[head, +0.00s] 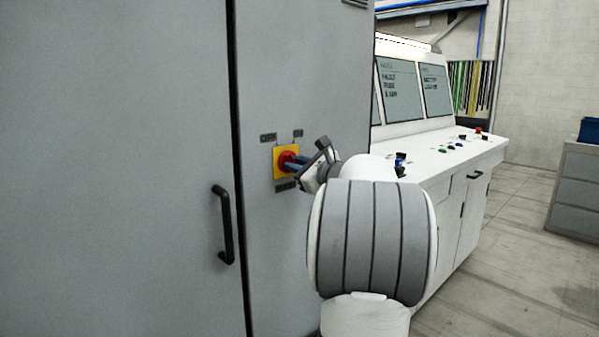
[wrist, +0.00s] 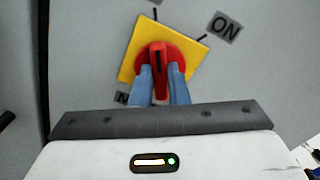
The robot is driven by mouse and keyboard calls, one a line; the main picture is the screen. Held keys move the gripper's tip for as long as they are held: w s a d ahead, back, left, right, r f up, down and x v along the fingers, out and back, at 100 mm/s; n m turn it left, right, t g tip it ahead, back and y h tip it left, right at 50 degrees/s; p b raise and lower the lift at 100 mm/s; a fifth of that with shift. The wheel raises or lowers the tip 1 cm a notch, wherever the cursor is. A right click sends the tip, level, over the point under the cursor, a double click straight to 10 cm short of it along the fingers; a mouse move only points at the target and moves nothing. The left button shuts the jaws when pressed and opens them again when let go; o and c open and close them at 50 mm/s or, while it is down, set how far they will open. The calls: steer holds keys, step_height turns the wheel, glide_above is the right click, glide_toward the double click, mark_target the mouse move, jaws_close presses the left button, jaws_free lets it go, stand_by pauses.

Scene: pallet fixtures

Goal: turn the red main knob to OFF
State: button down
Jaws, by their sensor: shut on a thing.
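The red main knob (wrist: 159,57) sits on a yellow square plate (wrist: 131,60) on the grey cabinet door. In the head view the knob (head: 287,160) shows partly behind my gripper, on its yellow plate (head: 280,173). My gripper (wrist: 161,76) has its two blue fingers on either side of the knob's raised handle and is shut on it. In the head view my gripper (head: 297,163) reaches the knob from the right. An ON label (wrist: 224,27) shows at upper right in the wrist view. Another label at lower left is mostly hidden by my gripper.
A black door handle (head: 224,225) stands out left of the knob. The grey cabinet (head: 140,120) fills the left side. A white control console (head: 450,150) with buttons and screens stands at the right. Open floor (head: 510,260) lies beyond it.

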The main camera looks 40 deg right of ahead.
steer(key=shift+f, duration=0.35)
steer(key=c, duration=1.4)
jaws_free()
steer(key=shift+r, duration=0.15)
steer(key=shift+c, duration=0.2)
steer(key=shift+o, duration=0.2)
steer(key=shift+r, duration=0.1)
steer(key=s, duration=0.7)
steer(key=shift+s+d+b, duration=0.35)
steer(key=shift+s, duration=0.05)
